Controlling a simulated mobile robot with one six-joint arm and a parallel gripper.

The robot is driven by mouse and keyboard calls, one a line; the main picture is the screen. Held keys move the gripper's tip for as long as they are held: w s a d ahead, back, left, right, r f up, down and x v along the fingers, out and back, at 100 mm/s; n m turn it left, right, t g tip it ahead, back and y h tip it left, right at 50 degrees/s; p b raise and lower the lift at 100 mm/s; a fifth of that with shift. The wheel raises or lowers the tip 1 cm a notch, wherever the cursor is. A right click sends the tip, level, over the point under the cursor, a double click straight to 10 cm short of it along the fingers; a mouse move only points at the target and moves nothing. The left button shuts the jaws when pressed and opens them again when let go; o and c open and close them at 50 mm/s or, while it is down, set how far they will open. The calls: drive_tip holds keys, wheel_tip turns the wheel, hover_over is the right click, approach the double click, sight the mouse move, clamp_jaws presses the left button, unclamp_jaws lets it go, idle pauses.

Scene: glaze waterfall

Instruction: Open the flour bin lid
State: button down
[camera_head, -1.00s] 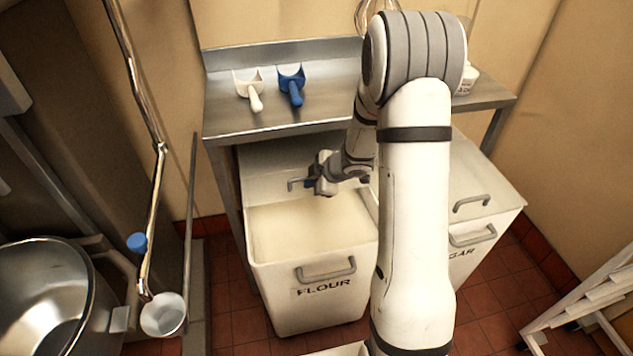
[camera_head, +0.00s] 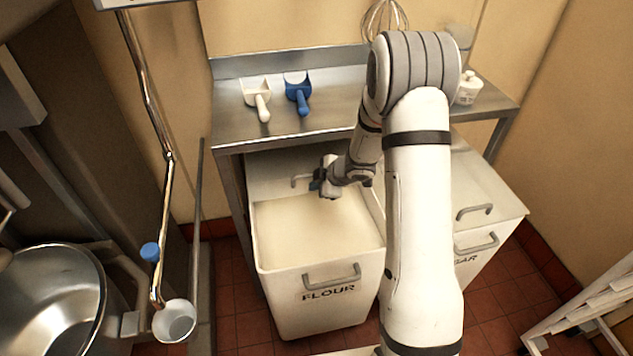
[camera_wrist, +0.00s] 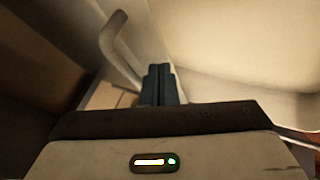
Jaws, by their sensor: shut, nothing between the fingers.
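The white flour bin (camera_head: 273,285) stands under the steel table, with FLOUR on its front. Its lid (camera_head: 268,175) is raised at the back of the bin, and pale flour (camera_head: 310,225) shows through the open top. The grey lid handle (camera_head: 298,181) is on the raised lid. My gripper (camera_head: 317,182) is over the back of the bin, just right of that handle. In the wrist view my shut, empty fingers (camera_wrist: 160,84) are beside a grey bar handle (camera_wrist: 118,45), apart from it. The arm hides part of the bin's right side.
The sugar bin (camera_head: 490,225) stands to the right, its lid down. A white scoop (camera_head: 258,95), a blue scoop (camera_head: 298,92) and a white bottle (camera_head: 468,88) are on the steel table (camera_head: 340,118). A steel bowl (camera_head: 50,295) is at the left.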

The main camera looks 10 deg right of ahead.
drive_tip(key=s+f+p+v, duration=0.1)
drive_tip(key=p+v, duration=0.1)
drive_tip(key=v, duration=0.9)
drive_tip(key=shift+s+p, duration=0.25)
drive_tip(key=shift+p, duration=0.1)
drive_tip(key=d+r+m+t+h, duration=0.3)
drive_tip(key=d+r+m+h, duration=0.15)
drive_tip(key=r, duration=0.45)
drive_tip(key=s+d+r+m+g+h+p, duration=0.2)
drive_tip(key=s+d+r+m+h, duration=0.15)
drive_tip(key=s+r+m, duration=0.4)
drive_tip(key=s+a+r+m+g+y, duration=0.1)
drive_tip(key=s+a, duration=0.3)
drive_tip(key=s, duration=0.5)
drive_tip(key=s+a+r+m+g+y, duration=0.1)
drive_tip(key=s+a+r+m+g, duration=0.1)
drive_tip(key=s, duration=0.7)
drive_tip(key=shift+a+r+m+g+y+p, duration=0.3)
drive_tip(key=shift+a+m+g+p, duration=0.25)
drive_tip(key=shift+a+m, duration=0.55)
